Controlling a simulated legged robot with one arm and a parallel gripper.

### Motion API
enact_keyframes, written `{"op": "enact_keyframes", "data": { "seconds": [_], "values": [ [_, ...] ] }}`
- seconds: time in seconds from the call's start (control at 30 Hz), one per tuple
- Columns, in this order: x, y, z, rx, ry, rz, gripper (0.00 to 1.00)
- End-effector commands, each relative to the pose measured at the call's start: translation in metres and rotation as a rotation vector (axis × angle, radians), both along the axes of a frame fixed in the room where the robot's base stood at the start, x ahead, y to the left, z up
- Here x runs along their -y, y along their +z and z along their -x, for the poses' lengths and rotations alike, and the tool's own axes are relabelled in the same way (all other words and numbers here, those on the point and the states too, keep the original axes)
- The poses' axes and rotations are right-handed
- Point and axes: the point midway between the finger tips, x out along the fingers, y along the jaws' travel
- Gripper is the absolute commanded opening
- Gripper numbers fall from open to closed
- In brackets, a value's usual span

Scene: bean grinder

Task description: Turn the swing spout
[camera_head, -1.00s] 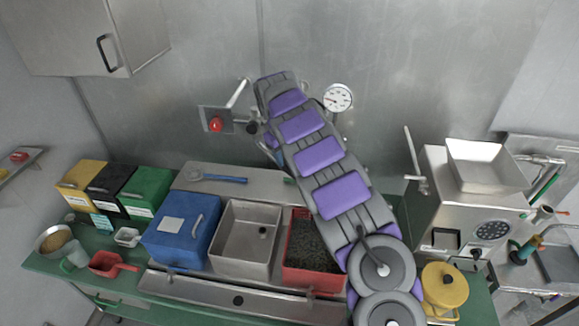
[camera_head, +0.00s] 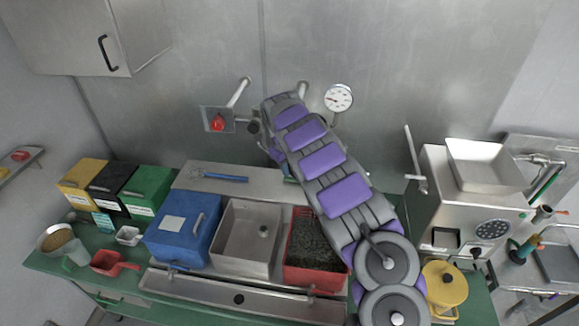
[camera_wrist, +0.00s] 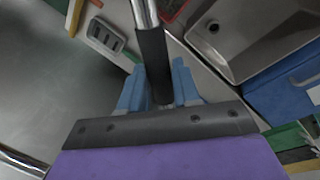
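The swing spout, a metal pipe with a black sleeve (camera_wrist: 152,62), shows in the wrist view and runs up from between my fingers. My gripper (camera_wrist: 158,82) has one blue finger on each side of the sleeve. The gaps beside it are very small, and I cannot tell whether the fingers press on it. In the head view my purple and grey arm reaches to the wall and hides my fingertips and most of the spout. A slanted metal pipe (camera_head: 238,92) and a wall plate with a red knob (camera_head: 217,121) show just left of the arm's end.
A steel sink (camera_head: 235,240) lies below, between a blue lidded box (camera_head: 170,240) and a red bin of dark beans (camera_head: 318,245). A gauge (camera_head: 338,98) is on the wall right of my arm. A grinder (camera_head: 470,205) stands at right.

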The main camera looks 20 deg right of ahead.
Motion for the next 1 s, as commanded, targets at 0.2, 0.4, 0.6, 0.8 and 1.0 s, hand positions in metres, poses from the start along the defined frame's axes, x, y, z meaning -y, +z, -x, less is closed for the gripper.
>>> {"op": "enact_keyframes", "data": {
  "seconds": [0.2,0.4,0.6,0.8,1.0],
  "values": [
    [0.001,0.000,0.000,0.000,0.000,-0.001,0.10],
    [0.001,0.000,0.000,0.000,-0.001,-0.001,0.00],
    [0.001,0.000,0.000,0.000,-0.001,-0.001,0.00],
    [-0.001,0.000,0.001,-0.001,-0.011,-0.001,0.00],
    [-0.015,0.000,0.002,0.001,-0.073,0.000,0.00]
  ]
}}
